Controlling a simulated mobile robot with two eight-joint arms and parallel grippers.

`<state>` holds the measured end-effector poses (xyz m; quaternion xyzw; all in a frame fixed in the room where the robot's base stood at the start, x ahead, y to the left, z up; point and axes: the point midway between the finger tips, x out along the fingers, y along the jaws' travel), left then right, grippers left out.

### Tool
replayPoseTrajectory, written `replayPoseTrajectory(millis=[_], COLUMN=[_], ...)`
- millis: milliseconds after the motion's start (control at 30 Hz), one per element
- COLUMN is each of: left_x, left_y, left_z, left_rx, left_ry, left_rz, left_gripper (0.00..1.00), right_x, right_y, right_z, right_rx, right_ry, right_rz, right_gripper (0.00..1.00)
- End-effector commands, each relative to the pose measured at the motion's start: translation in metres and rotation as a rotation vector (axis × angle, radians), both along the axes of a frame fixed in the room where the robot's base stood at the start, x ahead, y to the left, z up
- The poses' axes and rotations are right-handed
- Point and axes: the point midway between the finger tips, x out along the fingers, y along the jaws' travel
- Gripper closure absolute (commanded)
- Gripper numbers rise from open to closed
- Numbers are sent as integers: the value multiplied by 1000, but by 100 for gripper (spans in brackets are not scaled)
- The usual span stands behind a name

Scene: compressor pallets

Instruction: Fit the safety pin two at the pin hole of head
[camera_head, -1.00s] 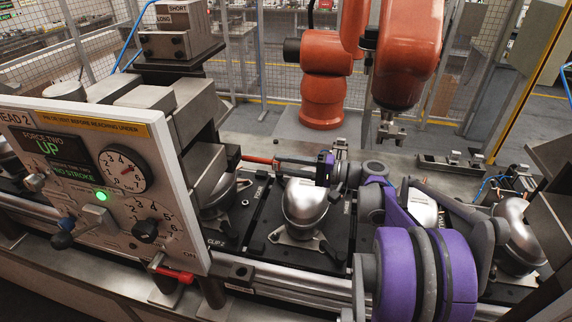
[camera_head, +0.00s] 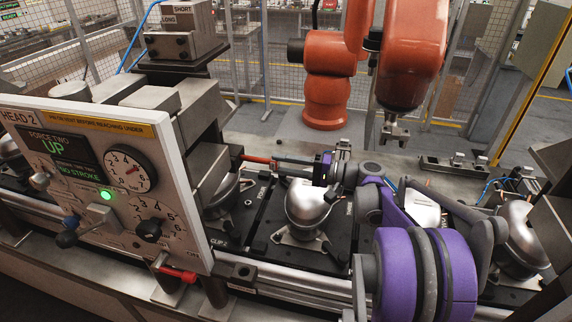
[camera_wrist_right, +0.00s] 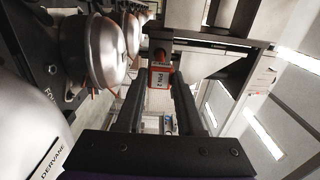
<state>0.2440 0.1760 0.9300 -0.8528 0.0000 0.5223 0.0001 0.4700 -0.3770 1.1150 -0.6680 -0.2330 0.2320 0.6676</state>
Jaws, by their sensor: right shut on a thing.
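The head (camera_head: 205,120), a grey steel press block behind the white HEAD 2 panel (camera_head: 75,150), stands at left in the head view. The red safety pin two (camera_head: 257,159) points left at the block's right side. Its red tag end (camera_wrist_right: 161,77) reads PIN 2 in the right wrist view. My right gripper (camera_head: 279,161) is shut on the pin from the right; its two dark fingers (camera_wrist_right: 160,88) flank the tag end in the wrist view. The pin's tip is close to the block; I cannot tell whether it touches. The pin hole is not visible. My left gripper is out of view.
A silver compressor dome (camera_head: 308,203) sits on a black pallet just below my right gripper. Another dome (camera_head: 520,235) stands at far right. A red-handled part (camera_head: 177,273) is under the panel. An orange robot arm (camera_head: 325,85) stands behind the line, beyond my gripper.

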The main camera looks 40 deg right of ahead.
Motion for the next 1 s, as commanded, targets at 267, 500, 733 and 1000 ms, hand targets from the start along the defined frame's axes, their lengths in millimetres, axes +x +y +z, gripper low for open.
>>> replayPoseTrajectory(millis=[267, 500, 733, 1000], left_x=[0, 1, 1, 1], left_y=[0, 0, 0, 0], left_z=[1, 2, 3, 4], left_rx=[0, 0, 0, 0], left_ry=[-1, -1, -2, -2], left_rz=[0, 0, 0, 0], left_gripper=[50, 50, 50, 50], right_x=[6, 10, 15, 20], right_y=[5, 8, 12, 17], right_z=[1, 0, 0, 0], right_rx=[1, 1, 1, 1], right_ry=[-1, -1, -1, -1], right_rz=[2, 1, 1, 2], right_gripper=[100, 100, 100, 100])
